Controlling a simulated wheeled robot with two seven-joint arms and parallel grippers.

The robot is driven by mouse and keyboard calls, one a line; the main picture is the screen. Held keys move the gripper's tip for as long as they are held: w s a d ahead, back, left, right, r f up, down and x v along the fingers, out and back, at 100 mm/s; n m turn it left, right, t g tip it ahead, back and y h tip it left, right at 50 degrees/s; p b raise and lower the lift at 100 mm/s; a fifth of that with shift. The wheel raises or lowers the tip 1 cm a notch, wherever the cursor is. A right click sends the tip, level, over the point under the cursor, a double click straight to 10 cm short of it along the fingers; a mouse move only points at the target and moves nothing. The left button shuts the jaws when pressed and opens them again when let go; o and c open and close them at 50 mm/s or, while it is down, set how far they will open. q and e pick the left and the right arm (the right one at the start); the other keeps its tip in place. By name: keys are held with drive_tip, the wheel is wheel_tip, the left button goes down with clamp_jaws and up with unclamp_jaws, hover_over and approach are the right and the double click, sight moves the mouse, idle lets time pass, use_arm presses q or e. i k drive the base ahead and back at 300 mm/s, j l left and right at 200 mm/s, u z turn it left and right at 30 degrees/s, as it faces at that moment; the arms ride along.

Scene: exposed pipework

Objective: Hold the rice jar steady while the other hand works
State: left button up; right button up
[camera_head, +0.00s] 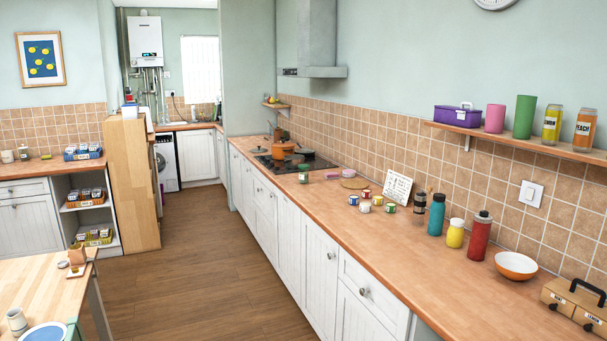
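I cannot pick out a jar marked as rice. On the wall shelf stand a yellow jar reading lemon (551,126) and an orange jar reading peach (585,130). A yellow jar with a white lid (455,234) stands on the counter between a teal bottle (437,214) and a red bottle (480,236). Neither of my grippers is in view.
The counter (375,255) is clear along its front edge. An orange bowl (516,266) and a tan toolbox (577,302) sit at its right end. A table (35,290) with a blue plate (45,332) is at lower left. The wooden floor (200,270) between is open.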

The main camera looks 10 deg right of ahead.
sight(304, 173)
drive_tip(key=i, duration=0.4)
drive_tip(key=i+j+u, duration=0.15)
drive_tip(key=i, duration=0.6)
drive_tip(key=i+u, duration=0.1)
drive_tip(key=i, duration=0.7)
drive_tip(key=i+l+u, duration=0.15)
drive_tip(key=i, duration=0.6)
drive_tip(key=i+l+u, duration=0.1)
drive_tip(key=i, duration=0.7)
drive_tip(key=i+z, duration=0.25)
drive_tip(key=i, duration=0.5)
drive_tip(key=i+j+z, duration=0.2)
drive_tip(key=i, duration=0.55)
